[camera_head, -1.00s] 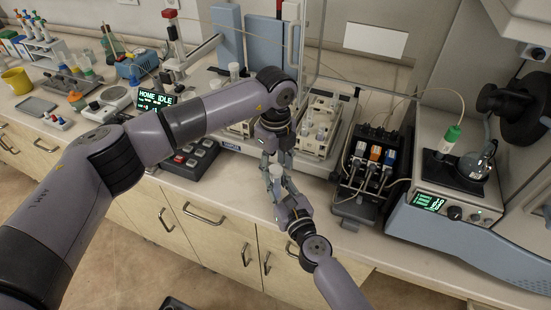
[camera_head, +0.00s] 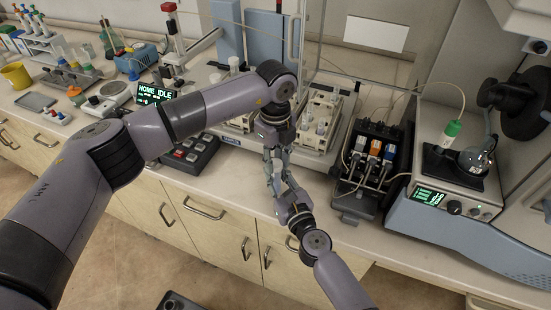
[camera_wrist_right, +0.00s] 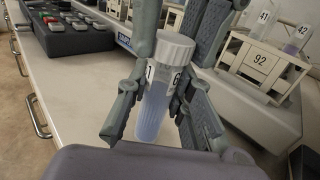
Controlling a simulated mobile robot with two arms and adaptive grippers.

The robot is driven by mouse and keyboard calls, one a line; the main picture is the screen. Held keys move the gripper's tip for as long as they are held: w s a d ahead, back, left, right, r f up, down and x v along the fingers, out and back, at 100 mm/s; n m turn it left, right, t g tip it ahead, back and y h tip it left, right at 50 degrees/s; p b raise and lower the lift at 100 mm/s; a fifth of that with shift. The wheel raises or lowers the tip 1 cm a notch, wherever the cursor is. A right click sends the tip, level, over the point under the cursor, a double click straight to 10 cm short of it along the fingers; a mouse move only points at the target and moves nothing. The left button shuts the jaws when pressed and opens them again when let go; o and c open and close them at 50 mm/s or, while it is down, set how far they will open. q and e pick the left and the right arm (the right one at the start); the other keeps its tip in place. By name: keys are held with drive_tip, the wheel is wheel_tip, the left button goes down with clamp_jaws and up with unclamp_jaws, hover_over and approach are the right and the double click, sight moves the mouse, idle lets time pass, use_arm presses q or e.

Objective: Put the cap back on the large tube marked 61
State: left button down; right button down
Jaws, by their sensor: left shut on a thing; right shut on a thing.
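The large tube (camera_wrist_right: 153,110), with bluish contents and a partly covered label whose digits 6 and 1 show, stands nearly upright in the right wrist view. My right gripper (camera_wrist_right: 155,105) is shut on its body; it also shows in the head view (camera_head: 279,186). The white cap (camera_wrist_right: 175,47) sits at the tube's mouth, in line with it. I cannot tell whether it is fully seated. My left gripper (camera_head: 275,160) comes from above and is shut on the cap, with its fingers on both sides. In the head view the fingers largely hide tube and cap.
White racks (camera_head: 322,112) with numbered tubes stand behind the grippers; one holder (camera_wrist_right: 258,60) reads 92. A keypad (camera_head: 190,153) lies to the left, a black pump unit (camera_head: 370,160) to the right. Bare bench (camera_head: 228,178) lies around the grippers.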

use_arm(q)
drive_tip(key=m, duration=1)
drive_tip(key=c, duration=1.3)
unclamp_jaws()
